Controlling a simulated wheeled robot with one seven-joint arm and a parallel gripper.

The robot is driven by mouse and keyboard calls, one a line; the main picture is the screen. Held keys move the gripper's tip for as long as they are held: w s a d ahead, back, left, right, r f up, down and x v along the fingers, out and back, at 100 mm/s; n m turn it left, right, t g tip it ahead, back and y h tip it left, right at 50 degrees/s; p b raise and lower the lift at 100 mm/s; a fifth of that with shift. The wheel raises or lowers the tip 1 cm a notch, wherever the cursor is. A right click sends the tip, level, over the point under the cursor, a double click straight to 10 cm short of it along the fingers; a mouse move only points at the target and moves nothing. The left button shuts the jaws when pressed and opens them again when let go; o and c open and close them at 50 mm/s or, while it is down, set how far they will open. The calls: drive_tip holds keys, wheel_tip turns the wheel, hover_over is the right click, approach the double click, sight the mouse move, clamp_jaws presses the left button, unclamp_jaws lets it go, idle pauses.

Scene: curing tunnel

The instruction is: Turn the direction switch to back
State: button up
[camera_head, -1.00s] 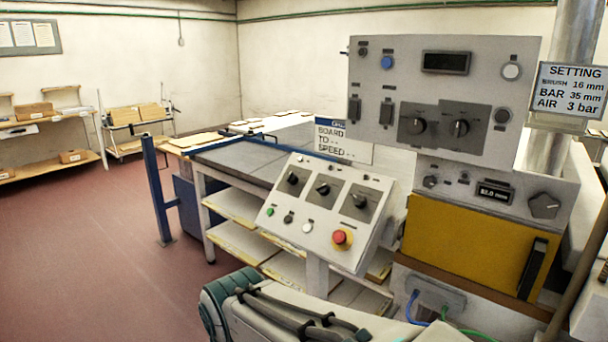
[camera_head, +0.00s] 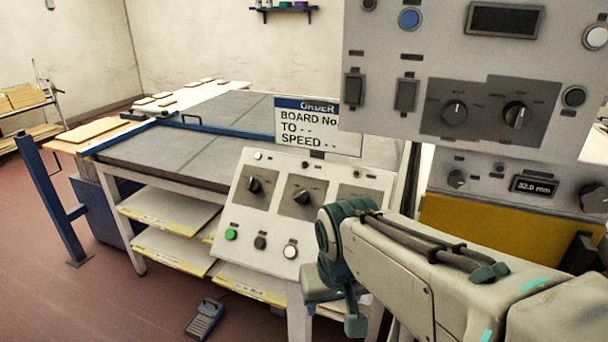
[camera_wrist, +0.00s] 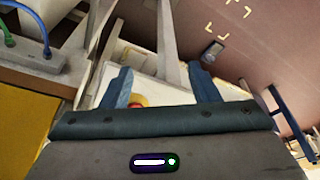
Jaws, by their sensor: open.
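A sloped grey control console (camera_head: 268,232) stands at the middle of the head view. It carries three black rotary switches: a left one (camera_head: 253,186), a middle one (camera_head: 302,196) and a right one partly behind my arm. Their labels are too small to read, so I cannot tell which is the direction switch. My gripper (camera_wrist: 162,82) is open and empty in the wrist view, pointing down in front of the console. A red stop button (camera_wrist: 138,100) shows beyond its fingers; my arm hides it in the head view.
An upper panel (camera_head: 390,62) with two more rotary knobs (camera_head: 454,112) (camera_head: 516,115) stands right of the console. A yellow cabinet front (camera_head: 470,222) is below it. A board table (camera_head: 180,158) with shelves lies behind left. A foot pedal (camera_head: 204,319) sits on the floor.

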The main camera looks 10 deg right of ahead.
drive_tip(key=w+a+r+m+h+p, duration=0.15)
drive_tip(key=w+r+p, duration=0.25)
drive_tip(key=w+r, duration=0.7)
drive_tip(key=m+h+p, duration=0.1)
drive_tip(key=m+p, duration=0.1)
drive_tip(key=m, duration=0.1)
approach(300, 192)
drive_tip(key=shift+t, duration=0.4)
drive_tip(key=x, duration=0.3)
drive_tip(key=p+x, duration=0.1)
drive_tip(key=x, duration=0.2)
drive_tip(key=p+x, duration=0.1)
drive_tip(key=x, duration=0.3)
drive_tip(key=shift+s, duration=0.35)
